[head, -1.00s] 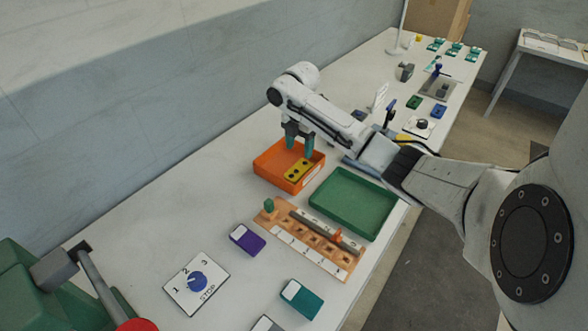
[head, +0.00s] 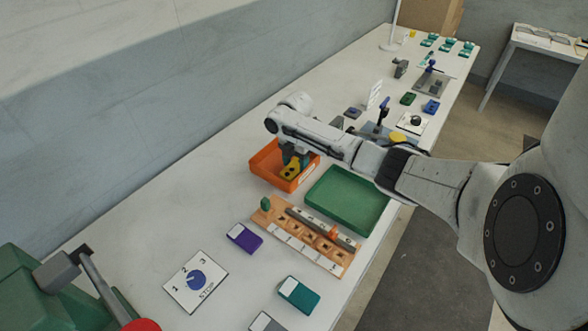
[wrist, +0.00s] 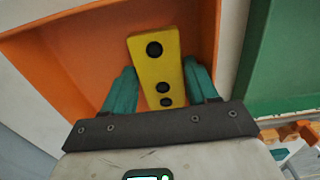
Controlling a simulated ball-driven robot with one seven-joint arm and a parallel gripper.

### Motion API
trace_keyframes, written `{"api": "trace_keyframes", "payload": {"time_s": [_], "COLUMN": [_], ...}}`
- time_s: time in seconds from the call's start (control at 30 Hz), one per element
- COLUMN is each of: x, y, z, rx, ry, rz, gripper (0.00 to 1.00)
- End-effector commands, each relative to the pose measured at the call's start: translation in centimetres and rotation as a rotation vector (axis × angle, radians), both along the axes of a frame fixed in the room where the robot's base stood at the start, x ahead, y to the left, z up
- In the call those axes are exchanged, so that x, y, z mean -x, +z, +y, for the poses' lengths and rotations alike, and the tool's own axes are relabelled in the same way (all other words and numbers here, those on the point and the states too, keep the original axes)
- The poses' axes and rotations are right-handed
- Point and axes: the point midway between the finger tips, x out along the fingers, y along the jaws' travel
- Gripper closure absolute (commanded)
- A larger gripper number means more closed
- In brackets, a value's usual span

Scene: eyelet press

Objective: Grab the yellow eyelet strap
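The yellow eyelet strap (head: 291,168) is inside the orange tray (head: 262,168), between the fingers of my gripper (head: 293,158). In the wrist view the strap (wrist: 156,62) shows several dark round holes and looks tilted, its far end wider in the picture. The teal fingers of my gripper (wrist: 160,85) lie against its two long sides with no clear gap, so the gripper looks shut on it. The fingers partly hide the strap in the head view. I cannot tell whether it still touches the tray floor.
A green tray (head: 345,222) stands right beside the orange one. In front are a wooden slotted rack (head: 290,244), a purple block (head: 245,238), a teal block (head: 299,295) and a dial plate (head: 182,290). A green press (head: 40,290) is at lower left. The table's left strip is clear.

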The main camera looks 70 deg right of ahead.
Motion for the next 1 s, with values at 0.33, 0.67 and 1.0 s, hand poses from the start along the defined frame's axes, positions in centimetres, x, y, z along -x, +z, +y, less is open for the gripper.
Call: {"api": "trace_keyframes", "payload": {"time_s": [0.33, 0.67, 1.0], "x": [0.0, 0.0, 0.4], "y": [0.0, 0.3, 3.6], "z": [0.0, 0.0, 0.2], "rx": [0.0, 0.0, -0.001], "ry": [0.0, 0.0, 0.001], "rz": [0.0, -0.001, -0.003], "gripper": [0.76, 0.77, 0.77]}}
